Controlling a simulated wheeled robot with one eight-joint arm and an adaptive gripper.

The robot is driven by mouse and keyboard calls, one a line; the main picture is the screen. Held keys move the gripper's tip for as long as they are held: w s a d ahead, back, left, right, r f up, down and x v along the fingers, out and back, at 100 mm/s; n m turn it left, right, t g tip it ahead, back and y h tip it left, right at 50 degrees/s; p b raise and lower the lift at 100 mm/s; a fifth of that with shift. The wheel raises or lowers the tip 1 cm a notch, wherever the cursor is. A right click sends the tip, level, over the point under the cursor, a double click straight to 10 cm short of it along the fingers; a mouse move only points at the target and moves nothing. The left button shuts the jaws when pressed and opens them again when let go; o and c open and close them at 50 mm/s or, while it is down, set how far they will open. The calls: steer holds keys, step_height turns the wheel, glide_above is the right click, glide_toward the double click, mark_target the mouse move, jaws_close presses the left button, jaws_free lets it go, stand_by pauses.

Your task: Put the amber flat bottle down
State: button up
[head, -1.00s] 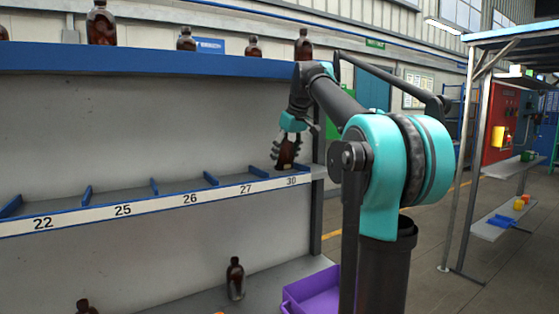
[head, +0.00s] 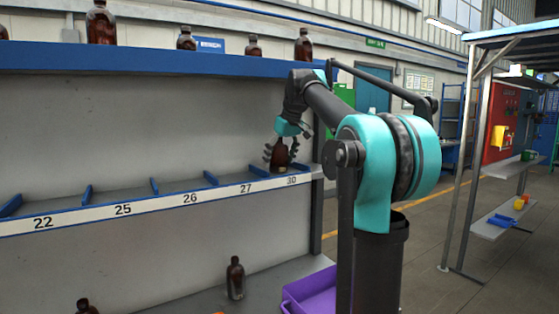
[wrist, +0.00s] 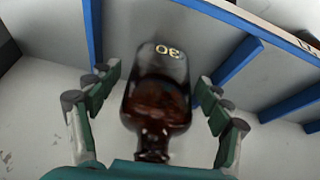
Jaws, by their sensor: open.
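The amber flat bottle (head: 281,157) stands in the shelf bay labelled 30, at the right end of the middle shelf. In the wrist view the bottle (wrist: 158,100) shows from above, neck toward my gripper, with the mark 30 on it. My gripper (head: 281,150) is above and around the bottle. In the wrist view my gripper (wrist: 157,95) is open, with a finger on each side and a gap between each finger and the glass. The bottle's base is partly hidden by the shelf's front strip.
Blue dividers (head: 212,178) part the numbered bays; bays 22 to 27 look empty. Amber bottles (head: 101,24) stand on the top shelf (head: 150,60), and another bottle (head: 235,278) stands on the lower shelf. A purple bin (head: 310,290) sits at lower right.

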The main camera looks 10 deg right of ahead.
mark_target(283, 147)
steer(key=shift+r, duration=0.1)
steer(key=v, duration=0.7)
steer(key=shift+r, duration=0.25)
steer(key=shift+s, duration=0.1)
